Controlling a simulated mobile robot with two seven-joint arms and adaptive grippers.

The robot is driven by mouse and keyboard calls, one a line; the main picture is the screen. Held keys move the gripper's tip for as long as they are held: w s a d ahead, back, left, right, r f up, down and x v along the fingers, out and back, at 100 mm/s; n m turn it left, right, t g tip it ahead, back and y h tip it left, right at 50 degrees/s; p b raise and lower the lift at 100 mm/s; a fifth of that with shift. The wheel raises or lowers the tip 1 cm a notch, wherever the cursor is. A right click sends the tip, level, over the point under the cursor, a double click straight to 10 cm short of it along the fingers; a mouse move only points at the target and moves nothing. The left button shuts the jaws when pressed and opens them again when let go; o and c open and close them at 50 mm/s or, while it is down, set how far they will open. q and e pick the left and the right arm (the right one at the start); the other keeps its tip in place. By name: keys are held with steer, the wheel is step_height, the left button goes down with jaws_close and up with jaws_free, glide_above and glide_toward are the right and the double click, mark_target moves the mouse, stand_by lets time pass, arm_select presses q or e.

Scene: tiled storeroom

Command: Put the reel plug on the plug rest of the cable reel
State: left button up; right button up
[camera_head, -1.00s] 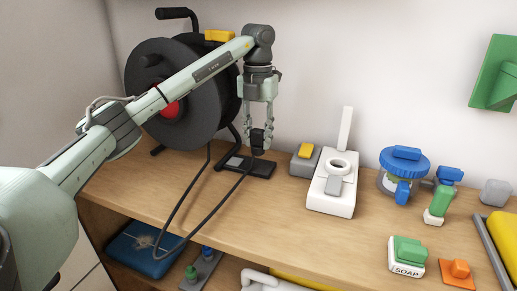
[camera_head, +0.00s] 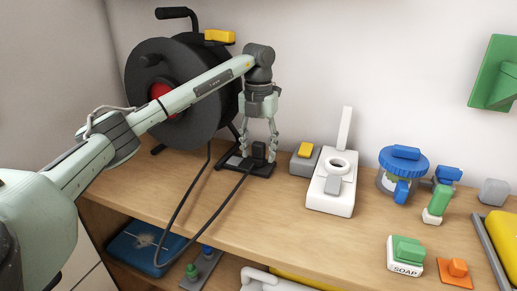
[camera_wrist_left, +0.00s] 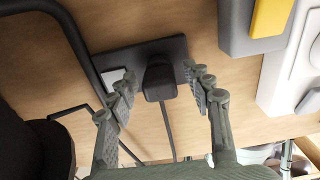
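The black reel plug (camera_head: 259,149) stands upright on the dark plate of the plug rest (camera_head: 262,171), beside the foot of the cable reel (camera_head: 203,110). My left gripper (camera_head: 258,157) is low over the rest, with its fingers apart on both sides of the plug. In the left wrist view, the plug (camera_wrist_left: 159,82) sits on the plug rest (camera_wrist_left: 178,47) between the open fingers (camera_wrist_left: 162,92), with clear gaps on both sides. The cable (camera_head: 216,203) runs from the plug down over the table edge. My right gripper is not in view.
A grey block with a yellow top (camera_head: 305,158) and a white device with an upright bar (camera_head: 331,190) stand right of the rest. A blue-lidded jar (camera_head: 403,172) is farther right. The wooden tabletop (camera_head: 285,215) is clear in front.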

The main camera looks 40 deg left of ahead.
mark_target(259, 143)
arm_select(q)
step_height(259, 143, up, 7)
steer(key=shift+w+f, duration=0.1)
step_height(259, 143, up, 4)
steer(key=shift+r, duration=0.8)
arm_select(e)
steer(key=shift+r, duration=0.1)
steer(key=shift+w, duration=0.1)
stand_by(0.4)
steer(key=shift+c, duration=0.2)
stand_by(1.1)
